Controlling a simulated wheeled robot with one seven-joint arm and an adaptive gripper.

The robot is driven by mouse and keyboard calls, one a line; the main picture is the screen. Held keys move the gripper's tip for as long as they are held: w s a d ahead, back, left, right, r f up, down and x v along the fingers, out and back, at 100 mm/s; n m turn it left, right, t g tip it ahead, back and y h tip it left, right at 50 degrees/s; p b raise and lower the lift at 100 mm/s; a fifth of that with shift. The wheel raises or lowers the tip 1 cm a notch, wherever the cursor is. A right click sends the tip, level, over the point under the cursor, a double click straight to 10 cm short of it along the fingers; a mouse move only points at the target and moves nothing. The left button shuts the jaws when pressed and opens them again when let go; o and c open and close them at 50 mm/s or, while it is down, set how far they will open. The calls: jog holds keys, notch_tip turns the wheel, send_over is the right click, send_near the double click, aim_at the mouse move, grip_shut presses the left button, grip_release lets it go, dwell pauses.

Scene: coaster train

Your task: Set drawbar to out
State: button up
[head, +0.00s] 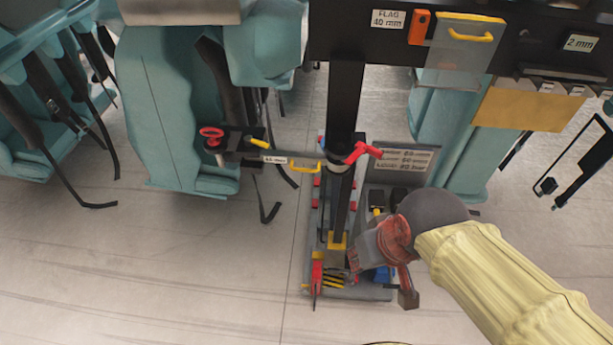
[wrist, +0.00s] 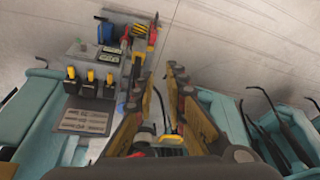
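My gripper (head: 380,277) is at the lower middle of the head view, low beside the foot of the black post. Its two fingers are apart in the wrist view (wrist: 166,80), and nothing shows held between them. No part is labelled drawbar. A horizontal dark bar (head: 240,156) with a small label, a yellow handle (head: 306,168) and a red knob (head: 211,134) at its left end reaches left from the post; it may be the drawbar, but I cannot tell. The bar is above and left of my gripper in the head view.
The black post (head: 344,100) stands on a narrow base with a yellow-black striped block (head: 335,278). A red lever (head: 362,152) and a sign plate (head: 402,160) are close by. Teal seats (head: 165,110) flank the post. Floor is clear at lower left.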

jog(key=w+a+f+m+t+y+b, duration=0.1)
jog(key=w+a+f+m+y+b, duration=0.15)
jog(key=w+a+f, duration=0.5)
jog(key=w+a+f+m+t+y+b, duration=0.1)
jog(key=w+a+f+m+t+b, duration=0.2)
jog(key=a+f, duration=0.9)
jog(key=m+t+h+b, duration=0.1)
jog(key=m+t+h, duration=0.6)
jog(key=m, duration=0.9)
send_near(306, 171)
jog(key=w+f+t, duration=0.1)
jog(key=w, duration=0.1)
jog(key=shift+y, duration=0.55)
jog(key=shift+d+b+x, duration=0.2)
jog(key=shift+b+x, duration=0.5)
jog(key=shift+x, duration=1.4)
jog(key=shift+d+b+x, duration=0.2)
jog(key=shift+b+x, duration=0.45)
jog(key=shift+x, duration=1.45)
jog(key=shift+f, duration=0.15)
jog(key=shift+s, duration=0.1)
grip_shut()
